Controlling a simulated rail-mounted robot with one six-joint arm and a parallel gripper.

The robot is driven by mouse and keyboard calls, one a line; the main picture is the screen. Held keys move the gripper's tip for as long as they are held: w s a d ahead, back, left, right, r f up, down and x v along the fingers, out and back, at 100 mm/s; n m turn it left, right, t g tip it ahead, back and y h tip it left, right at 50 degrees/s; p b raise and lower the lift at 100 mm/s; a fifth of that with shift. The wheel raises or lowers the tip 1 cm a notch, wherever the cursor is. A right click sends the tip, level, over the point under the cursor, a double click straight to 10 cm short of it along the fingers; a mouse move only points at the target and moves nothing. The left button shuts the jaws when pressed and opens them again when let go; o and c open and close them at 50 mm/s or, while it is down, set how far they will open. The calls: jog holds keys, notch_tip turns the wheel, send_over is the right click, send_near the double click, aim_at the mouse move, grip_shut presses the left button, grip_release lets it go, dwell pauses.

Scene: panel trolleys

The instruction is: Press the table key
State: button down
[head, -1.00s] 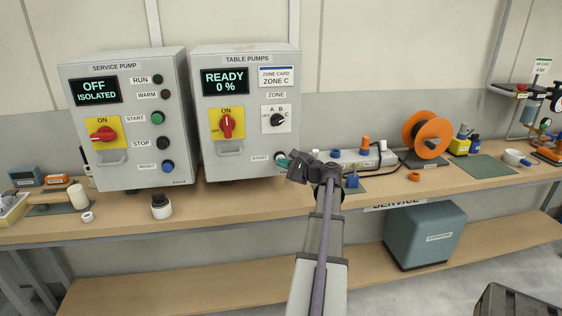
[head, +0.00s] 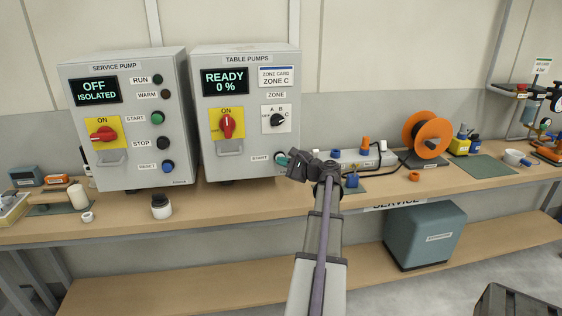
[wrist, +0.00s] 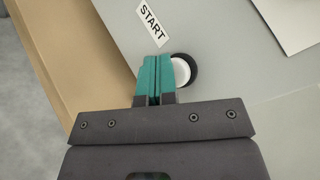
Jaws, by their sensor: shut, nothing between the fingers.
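The table pumps panel (head: 246,95) is a grey box with a display (head: 225,81) reading READY 0 %. Its red main switch (head: 227,124) stands upright at ON. Its START key sits low at the right of the panel front, largely behind my fingers in the head view. In the wrist view the START key (wrist: 181,71) has a white face in a black ring. My gripper (wrist: 158,58) is shut and empty, its teal fingertips just left of the key and overlapping its edge in the picture. The gripper also shows in the head view (head: 284,159). I cannot tell whether the tips touch the key.
The service pump panel (head: 125,118) stands to the left, showing OFF ISOLATED. A zone knob (head: 277,120) is above the START key. A power strip (head: 350,157) and an orange spool (head: 427,135) stand right of my gripper on the bench.

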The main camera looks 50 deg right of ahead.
jog(key=shift+w+d, duration=0.2)
jog(key=shift+s+a, duration=0.1)
dwell(0.4)
jog(key=shift+s+a, duration=0.75)
jog(key=shift+s, duration=0.05)
jog(key=s+a, duration=0.3)
jog(key=shift+s+a, duration=0.25)
jog(key=shift+s, duration=0.05)
dwell(0.7)
